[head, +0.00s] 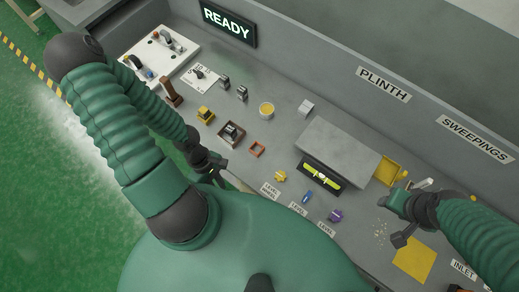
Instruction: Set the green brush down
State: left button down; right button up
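My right gripper (412,214) is over the right part of the bench, near pale crumbs (380,232). A green piece (397,202) at its end looks like the green brush, but I cannot separate it clearly from my wrist. A small dark square piece (402,239) sticks out below; whether it is a finger or a tool is unclear. The hold is too small to make out. My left gripper (218,165) is dark and low over the bench's front edge, left of centre, with nothing visible in it. Its opening is unclear.
A yellow sheet (415,260) lies at the right. A yellow tray (390,171) stands beside a grey block (338,150), with a level vial (322,176) in front. A wall bounds the back.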

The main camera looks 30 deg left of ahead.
pick_arm(q)
jog(key=shift+w+d+r+n+t+h, duration=0.1)
jog(key=shift+w+d+n+t+h, duration=0.2)
jog(key=shift+n+t+h, duration=0.3)
jog(key=w+a+r+n+t+h, duration=0.1)
jog(key=w+a+n+t+h, duration=0.1)
jog(key=w+a+n+t, duration=0.3)
jog(key=n+t, duration=0.1)
jog(key=n, duration=0.1)
send_over(256, 143)
jog(key=s, duration=0.3)
jog(key=shift+s+a+f+y, duration=0.1)
jog(key=shift+a+f+y, duration=0.2)
jog(key=shift+f, duration=0.1)
jog(key=f, duration=0.1)
jog(key=d+f, duration=0.1)
jog(key=f, duration=0.1)
jog(key=shift+d+f+b, duration=0.1)
jog(key=shift+f+b, duration=0.05)
jog(key=shift+b, duration=0.2)
jog(key=c, duration=1.3)
grip_release()
jog(key=shift+a+f, duration=0.1)
jog(key=shift+a, duration=0.25)
jog(key=shift+c, duration=0.2)
pick_arm(e)
jog(key=shift+a+f, duration=0.15)
jog(key=shift+a, duration=0.75)
